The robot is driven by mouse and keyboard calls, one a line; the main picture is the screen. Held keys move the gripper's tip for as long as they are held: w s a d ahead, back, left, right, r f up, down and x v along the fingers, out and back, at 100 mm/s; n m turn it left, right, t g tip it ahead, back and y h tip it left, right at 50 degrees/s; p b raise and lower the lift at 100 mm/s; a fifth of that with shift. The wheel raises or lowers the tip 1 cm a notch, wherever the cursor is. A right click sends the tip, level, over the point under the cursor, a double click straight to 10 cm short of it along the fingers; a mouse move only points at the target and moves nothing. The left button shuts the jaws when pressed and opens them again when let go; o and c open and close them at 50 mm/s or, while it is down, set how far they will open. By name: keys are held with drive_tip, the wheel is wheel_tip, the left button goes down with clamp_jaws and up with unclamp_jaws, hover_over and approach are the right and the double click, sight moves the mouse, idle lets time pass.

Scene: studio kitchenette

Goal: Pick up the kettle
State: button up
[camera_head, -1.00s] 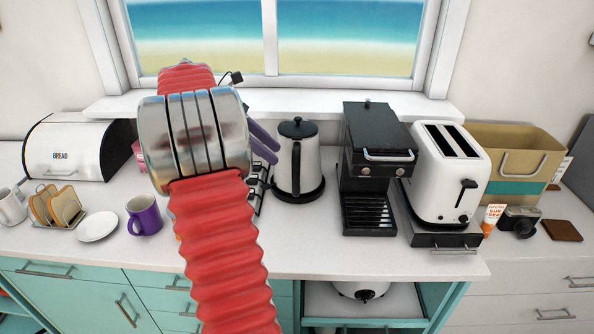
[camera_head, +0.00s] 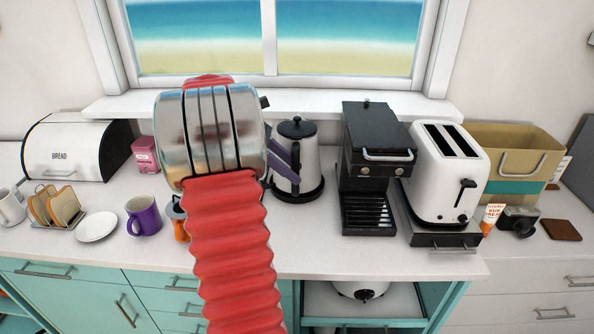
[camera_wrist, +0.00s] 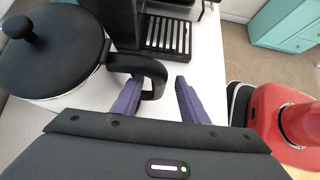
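The kettle (camera_head: 308,162), silver with a black lid and black base, stands upright on the counter by the coffee machine. In the wrist view its black lid (camera_wrist: 52,45) is at upper left and its black handle (camera_wrist: 150,72) reaches between my purple fingers. My gripper (camera_head: 297,173) is in front of the kettle at handle height, with its fingers covering part of it. In the wrist view my gripper (camera_wrist: 158,98) is open, one finger close by the inner side of the handle and the other beyond its outer side. I cannot tell whether either touches.
A black coffee machine (camera_head: 372,150) stands just right of the kettle, with a white toaster (camera_head: 450,185) beyond it. A purple mug (camera_head: 145,215), a white plate (camera_head: 97,227) and a toast rack (camera_head: 58,207) are at left. The window sill is behind.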

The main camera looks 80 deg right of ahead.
drive_tip(key=shift+f, duration=0.1)
drive_tip(key=x, duration=0.5)
drive_tip(key=shift+d, duration=0.15)
idle(0.7)
clamp_jaws()
